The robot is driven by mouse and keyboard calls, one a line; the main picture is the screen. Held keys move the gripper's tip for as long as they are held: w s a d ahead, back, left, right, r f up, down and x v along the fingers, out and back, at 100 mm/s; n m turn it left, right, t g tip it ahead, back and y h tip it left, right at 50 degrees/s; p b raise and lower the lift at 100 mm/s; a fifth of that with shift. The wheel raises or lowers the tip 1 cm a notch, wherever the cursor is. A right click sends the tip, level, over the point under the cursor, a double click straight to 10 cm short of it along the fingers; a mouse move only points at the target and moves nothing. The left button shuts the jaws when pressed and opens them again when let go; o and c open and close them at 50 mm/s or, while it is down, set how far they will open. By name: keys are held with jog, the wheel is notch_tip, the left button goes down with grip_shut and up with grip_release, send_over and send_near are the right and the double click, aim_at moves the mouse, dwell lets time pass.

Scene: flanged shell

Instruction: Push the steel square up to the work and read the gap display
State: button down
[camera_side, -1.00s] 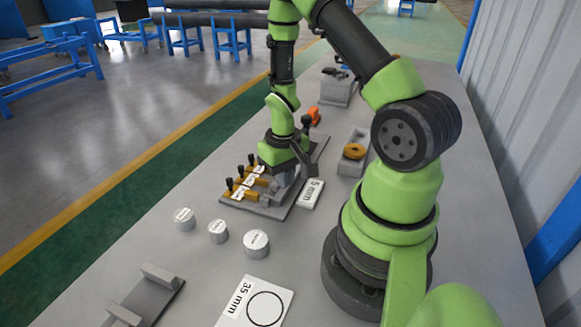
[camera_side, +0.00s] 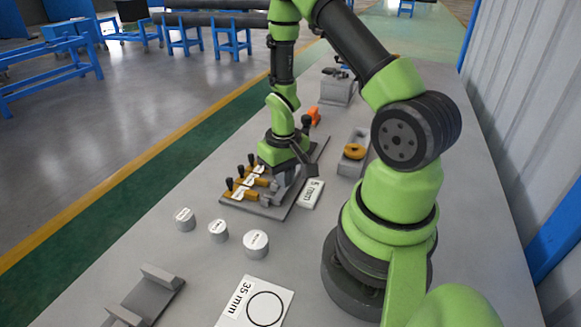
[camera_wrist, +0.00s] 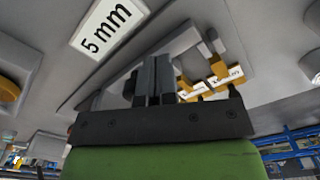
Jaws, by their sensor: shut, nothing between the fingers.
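My gripper (camera_wrist: 153,80) is shut with its dark fingers together, pointing down over the fixture plate (camera_side: 262,207). In the side view my wrist covers most of the fingers and the middle of the plate. A grey metal piece (camera_wrist: 178,45) lies just beyond the fingers in the wrist view; I cannot tell whether it is the steel square or whether the fingers touch it. Yellow toggle clamps (camera_side: 253,181) with black handles and small labels stand on the plate's near left part. No gap display can be made out.
A "5 mm" block (camera_side: 311,194) lies right of the plate. A grey tray (camera_side: 346,167) holds a yellow ring (camera_side: 354,151). Three labelled cylinders, including the largest (camera_side: 256,243), stand nearer. A "35 mm" card (camera_side: 262,305) and a grey channel piece (camera_side: 148,295) lie in front.

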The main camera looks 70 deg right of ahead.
jog(key=shift+d, duration=0.65)
dwell(0.4)
jog(key=shift+a, duration=0.15)
dwell(0.6)
jog(key=shift+a, duration=0.15)
jog(key=shift+r, duration=0.1)
jog(key=shift+r, duration=3.4)
